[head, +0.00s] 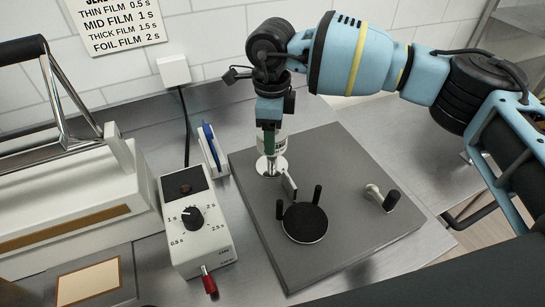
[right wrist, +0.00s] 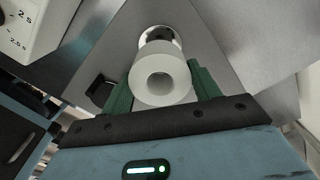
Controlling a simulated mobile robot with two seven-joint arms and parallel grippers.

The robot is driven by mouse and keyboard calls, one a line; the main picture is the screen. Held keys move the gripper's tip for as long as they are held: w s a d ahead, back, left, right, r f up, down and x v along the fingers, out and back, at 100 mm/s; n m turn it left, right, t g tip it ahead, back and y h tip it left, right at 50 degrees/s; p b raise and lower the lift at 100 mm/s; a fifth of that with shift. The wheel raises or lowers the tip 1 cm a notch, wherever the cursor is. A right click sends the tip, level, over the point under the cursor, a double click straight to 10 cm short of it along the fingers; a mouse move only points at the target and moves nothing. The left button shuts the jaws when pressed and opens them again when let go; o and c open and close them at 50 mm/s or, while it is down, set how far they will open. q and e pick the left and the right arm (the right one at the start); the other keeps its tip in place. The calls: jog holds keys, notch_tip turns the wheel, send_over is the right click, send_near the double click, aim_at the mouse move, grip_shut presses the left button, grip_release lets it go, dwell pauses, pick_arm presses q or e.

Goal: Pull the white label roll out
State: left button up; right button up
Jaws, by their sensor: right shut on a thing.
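The white label roll (right wrist: 181,78) lies between the green fingers of my right gripper (right wrist: 160,92) in the right wrist view, with its round end and centre hole facing the camera. In the head view my right gripper (head: 269,150) points down over the back left part of the grey plate (head: 340,165), shut on the roll. Only a pale strip of the roll (head: 281,137) shows beside the fingers there. A shiny round base (head: 271,166) sits on the plate just below. I cannot tell whether the roll touches it. My left gripper is out of view.
A black disc (head: 305,223) with upright black pegs stands on the plate, with a pale peg (head: 374,193) to its right. Left of the plate are a blue-and-white item (head: 213,148) and a dial box (head: 196,220) with a red-tipped lever (head: 209,284). A large pale machine (head: 75,205) fills the far left.

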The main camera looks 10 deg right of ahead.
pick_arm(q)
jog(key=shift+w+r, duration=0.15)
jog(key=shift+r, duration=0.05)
pick_arm(e)
jog(key=shift+r, duration=0.35)
jog(key=shift+r, duration=0.1)
